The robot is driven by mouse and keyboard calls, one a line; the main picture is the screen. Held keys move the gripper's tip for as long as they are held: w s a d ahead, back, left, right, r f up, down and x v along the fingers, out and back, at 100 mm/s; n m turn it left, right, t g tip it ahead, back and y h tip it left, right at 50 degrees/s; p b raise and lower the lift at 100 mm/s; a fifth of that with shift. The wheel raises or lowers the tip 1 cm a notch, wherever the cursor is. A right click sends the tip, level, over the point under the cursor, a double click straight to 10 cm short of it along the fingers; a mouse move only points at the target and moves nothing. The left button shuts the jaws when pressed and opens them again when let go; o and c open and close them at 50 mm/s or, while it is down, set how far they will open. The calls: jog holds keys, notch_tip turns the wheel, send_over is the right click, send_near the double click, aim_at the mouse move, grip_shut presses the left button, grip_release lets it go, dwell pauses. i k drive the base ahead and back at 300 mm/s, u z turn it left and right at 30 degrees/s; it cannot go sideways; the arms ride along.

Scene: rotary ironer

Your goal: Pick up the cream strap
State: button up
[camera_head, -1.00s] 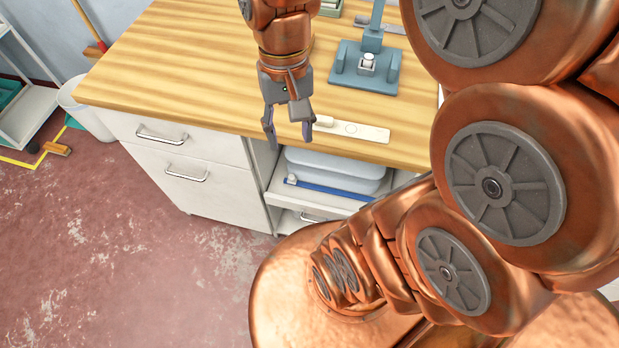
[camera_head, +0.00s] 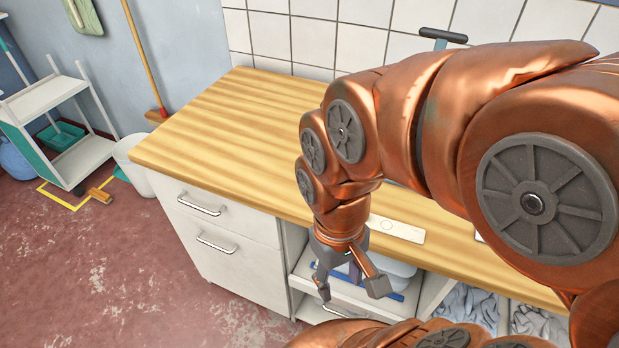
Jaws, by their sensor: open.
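A flat cream-white strip (camera_head: 397,229) with a small round mark lies on the wooden worktop near its front edge. It may be the cream strap, but I cannot tell for sure; my arm hides its left end. My gripper (camera_head: 350,287) is open and points down, in front of the worktop edge and the open shelf below it. The strip is above and to the right of the gripper in the picture. I see nothing between the fingers.
The worktop (camera_head: 230,120) is bare on the left. Below are white drawers (camera_head: 215,228), a shelf with a pale blue tub (camera_head: 398,268), and bins of grey cloths (camera_head: 465,302). A white bucket (camera_head: 135,160) and a trolley (camera_head: 65,110) stand left. Tiles back the worktop.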

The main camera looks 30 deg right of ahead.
aim_at(411, 233)
jog(key=u, duration=1.45)
jog(key=i, duration=2.25)
jog(key=z, duration=4.2)
